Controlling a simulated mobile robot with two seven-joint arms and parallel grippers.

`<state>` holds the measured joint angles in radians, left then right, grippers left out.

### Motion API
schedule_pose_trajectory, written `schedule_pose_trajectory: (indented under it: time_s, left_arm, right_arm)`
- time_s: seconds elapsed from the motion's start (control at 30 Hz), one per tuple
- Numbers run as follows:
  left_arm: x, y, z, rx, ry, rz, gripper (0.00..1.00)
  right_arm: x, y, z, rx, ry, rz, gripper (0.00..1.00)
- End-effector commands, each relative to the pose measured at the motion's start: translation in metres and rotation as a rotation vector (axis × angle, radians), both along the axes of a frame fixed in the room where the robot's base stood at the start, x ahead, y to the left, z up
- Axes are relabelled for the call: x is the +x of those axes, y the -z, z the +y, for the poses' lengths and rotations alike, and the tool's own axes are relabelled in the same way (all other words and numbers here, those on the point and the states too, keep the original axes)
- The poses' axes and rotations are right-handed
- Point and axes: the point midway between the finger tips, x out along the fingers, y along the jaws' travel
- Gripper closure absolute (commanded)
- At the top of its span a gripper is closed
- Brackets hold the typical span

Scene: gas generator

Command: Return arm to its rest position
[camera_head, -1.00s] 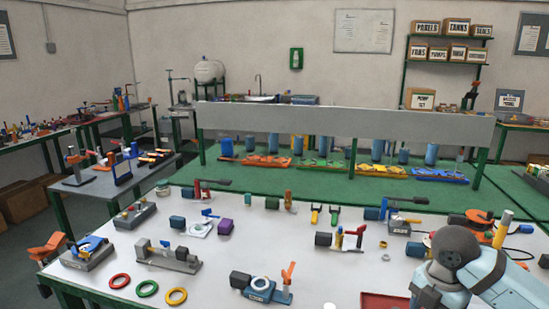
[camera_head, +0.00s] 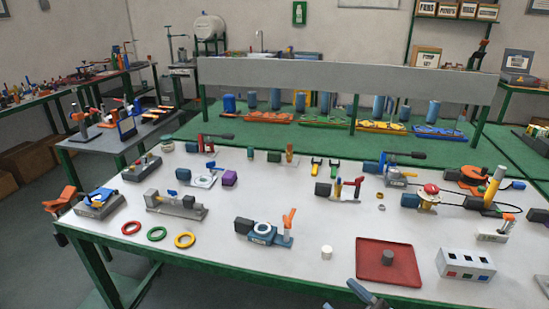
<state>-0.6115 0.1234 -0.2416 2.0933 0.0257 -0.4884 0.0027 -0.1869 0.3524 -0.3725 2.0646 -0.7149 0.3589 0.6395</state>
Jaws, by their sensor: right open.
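My right gripper (camera_head: 366,294) barely shows at the bottom edge of the head view. A dark grey fingertip sticks up in front of the table's near edge, with a small dark piece to its left. It is open, and I see nothing held in it. Most of the gripper and the rest of my right arm are out of the frame. My left gripper is not in view.
The white table (camera_head: 290,195) carries several small devices. Nearest the gripper are a red tray (camera_head: 408,266) with a grey cylinder (camera_head: 388,258), a small white cylinder (camera_head: 326,252) and a white box with coloured squares (camera_head: 466,263). Coloured rings (camera_head: 157,234) lie at the left.

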Motion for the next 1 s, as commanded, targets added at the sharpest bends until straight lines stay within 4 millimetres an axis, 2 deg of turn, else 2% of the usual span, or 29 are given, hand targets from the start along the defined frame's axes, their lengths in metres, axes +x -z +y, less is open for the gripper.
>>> schedule_pose_trajectory:
  time_s: [0.03, 0.1, 0.2, 0.3, 0.5, 0.53, 0.77, 1.0]
  left_arm:
    - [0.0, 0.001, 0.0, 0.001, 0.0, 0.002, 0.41]
    - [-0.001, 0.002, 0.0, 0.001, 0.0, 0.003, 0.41]
    - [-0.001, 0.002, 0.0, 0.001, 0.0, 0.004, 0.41]
    - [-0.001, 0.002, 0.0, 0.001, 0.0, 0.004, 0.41]
    - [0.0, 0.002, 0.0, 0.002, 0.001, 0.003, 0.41]
    - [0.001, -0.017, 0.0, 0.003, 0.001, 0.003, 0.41]
    - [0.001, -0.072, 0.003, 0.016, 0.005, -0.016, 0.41]
    - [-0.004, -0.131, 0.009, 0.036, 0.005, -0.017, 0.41]
  right_arm:
    - [-0.003, 0.027, -0.013, 0.046, 0.134, 0.134, 0.44]
    - [-0.009, 0.066, -0.031, 0.063, 0.29, 0.32, 0.44]
    - [-0.031, 0.12, -0.047, 0.044, 0.427, 0.565, 0.44]
    - [-0.058, 0.161, -0.054, 0.01, 0.489, 0.765, 0.44]
    - [-0.123, 0.224, -0.052, -0.064, 0.504, 1.108, 0.44]
    - [-0.118, 0.202, -0.054, -0.066, 0.506, 1.086, 0.44]
    - [-0.118, 0.153, -0.057, -0.077, 0.512, 1.069, 0.44]
    - [-0.122, 0.091, -0.062, -0.092, 0.52, 1.056, 0.44]
